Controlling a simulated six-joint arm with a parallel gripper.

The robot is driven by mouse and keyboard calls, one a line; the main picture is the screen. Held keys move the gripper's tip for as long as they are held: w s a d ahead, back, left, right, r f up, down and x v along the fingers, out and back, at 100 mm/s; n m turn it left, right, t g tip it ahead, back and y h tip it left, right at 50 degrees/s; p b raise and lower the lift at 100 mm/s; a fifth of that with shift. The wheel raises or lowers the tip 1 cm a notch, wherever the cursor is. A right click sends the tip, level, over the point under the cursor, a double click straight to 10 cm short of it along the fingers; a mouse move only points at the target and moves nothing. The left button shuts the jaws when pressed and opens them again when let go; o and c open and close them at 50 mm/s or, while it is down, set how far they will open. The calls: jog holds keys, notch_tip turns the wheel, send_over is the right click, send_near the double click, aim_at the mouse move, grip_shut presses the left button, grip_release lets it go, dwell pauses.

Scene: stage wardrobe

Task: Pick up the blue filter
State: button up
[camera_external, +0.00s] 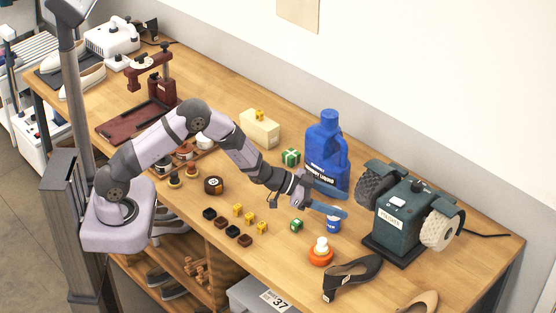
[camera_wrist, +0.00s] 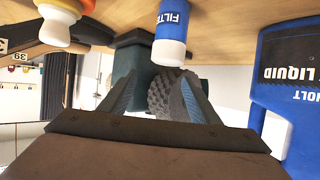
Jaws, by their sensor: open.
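The blue filter (camera_external: 334,225) is a small blue cylinder with a white end and white lettering. It stands on the wooden bench (camera_external: 275,245), partly behind my lower finger in the external view. In the wrist view, which looks upside down, the filter (camera_wrist: 172,32) hangs from the top edge, its white end towards my fingers. My gripper (camera_external: 346,203) is open and empty close above the filter. In the wrist view its two blue fingers (camera_wrist: 160,82) are spread apart, with the filter's end beyond their tips.
A big blue liquid jug (camera_external: 325,150) stands close behind my gripper. A green grinder (camera_external: 398,222) with two wheels is to the right. An orange-and-white bottle (camera_external: 320,252), a black shoe (camera_external: 352,275) and a green cube (camera_external: 296,225) are near the filter.

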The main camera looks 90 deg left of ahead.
aim_at(340, 229)
jog(key=shift+w+a, duration=0.1)
jog(key=shift+a, duration=0.15)
jog(key=shift+f+p, duration=1)
jog(key=shift+f, duration=1.75)
jog(key=shift+w+f+p, duration=0.2)
jog(key=shift+w+f, duration=0.1)
jog(key=shift+f, duration=0.2)
jog(key=shift+w+f+p, duration=0.15)
jog(key=shift+w+f, duration=0.15)
jog(key=shift+f, duration=0.2)
jog(key=shift+x, duration=0.9)
jog(key=shift+d, duration=0.1)
jog(key=c, duration=1.2)
